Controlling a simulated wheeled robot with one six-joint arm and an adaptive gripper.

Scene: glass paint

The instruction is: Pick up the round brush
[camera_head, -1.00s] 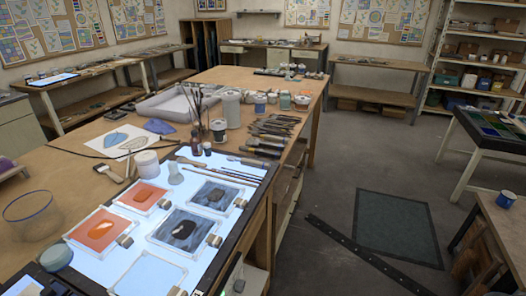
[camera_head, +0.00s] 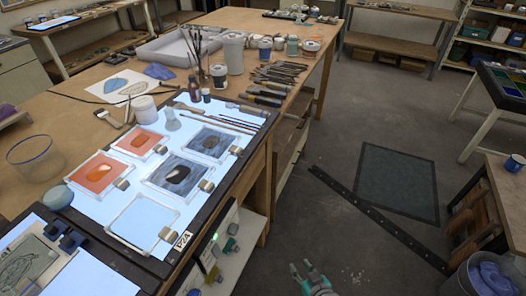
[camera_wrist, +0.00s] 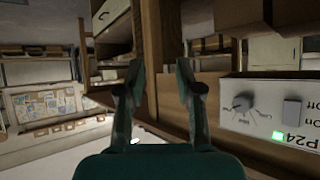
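Slim brushes (camera_head: 238,123) lie side by side on the lit glass panel (camera_head: 142,189), near its far right edge, in the head view. I cannot tell for certain which one is the round brush. My gripper (camera_head: 312,279) shows at the bottom of the head view, over the floor to the right of the bench and well apart from the brushes. In the wrist view my gripper (camera_wrist: 160,82) has its two fingers spread with nothing between them. No brush shows in the wrist view.
Framed glass panes with orange and dark paint (camera_head: 180,175) cover much of the lit panel. Jars (camera_head: 219,76) and a row of tools (camera_head: 277,80) stand beyond. A control box (camera_wrist: 268,110) is at the right in the wrist view.

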